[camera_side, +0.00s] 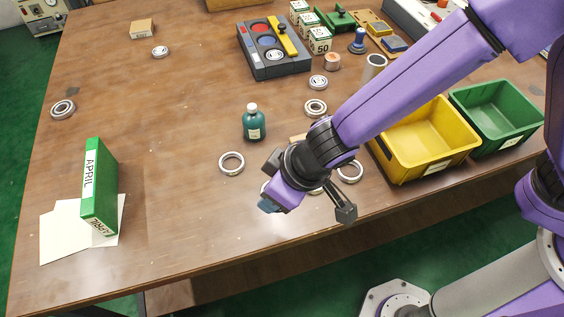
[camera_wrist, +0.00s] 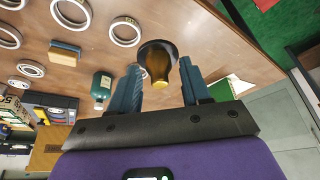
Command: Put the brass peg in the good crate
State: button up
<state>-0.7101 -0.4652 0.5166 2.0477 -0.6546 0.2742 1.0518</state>
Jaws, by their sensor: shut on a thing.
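The brass peg (camera_wrist: 158,68), a golden stem with a wide dark round part, is between my fingers in the wrist view. My gripper (camera_wrist: 160,78) is shut on it. In the side view my gripper (camera_side: 269,204) is low over the front middle of the table, and the peg is hidden there. A yellow crate (camera_side: 426,155) and a green crate (camera_side: 503,142) stand at the right, both open and apparently empty. Their small labels are too small to read, so I cannot tell which is the good crate. My gripper is left of both.
Bearing rings lie around my gripper, one (camera_side: 231,163) to its left. A teal bottle (camera_side: 254,123) stands behind it. A green APRIL binder (camera_side: 99,188) stands on papers at the left. A dark tray (camera_side: 273,50) is at the back. The left middle is mostly clear.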

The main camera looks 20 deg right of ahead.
jog(key=shift+d+r, duration=0.1)
jog(key=shift+d, duration=0.05)
jog(key=r, duration=0.5)
jog(key=shift+w+d+r, duration=0.1)
jog(key=shift+w, duration=0.1)
jog(key=w+d+m+h, duration=0.1)
jog(key=w+d+m, duration=0.2)
jog(key=w+d, duration=0.55)
jog(key=w+d+m+h, duration=0.1)
jog(key=w+d+m, duration=0.3)
jog(key=d, duration=0.8)
jog(key=w+d+m+h, duration=0.1)
jog(key=w+d, duration=0.6)
jog(key=d, duration=0.3)
jog(key=m+h, duration=0.3)
jog(key=m, duration=0.6)
send_over(483, 124)
jog(key=s+a, duration=0.1)
notch_tip(483, 124, down, 8)
jog(key=shift+f, duration=4.7)
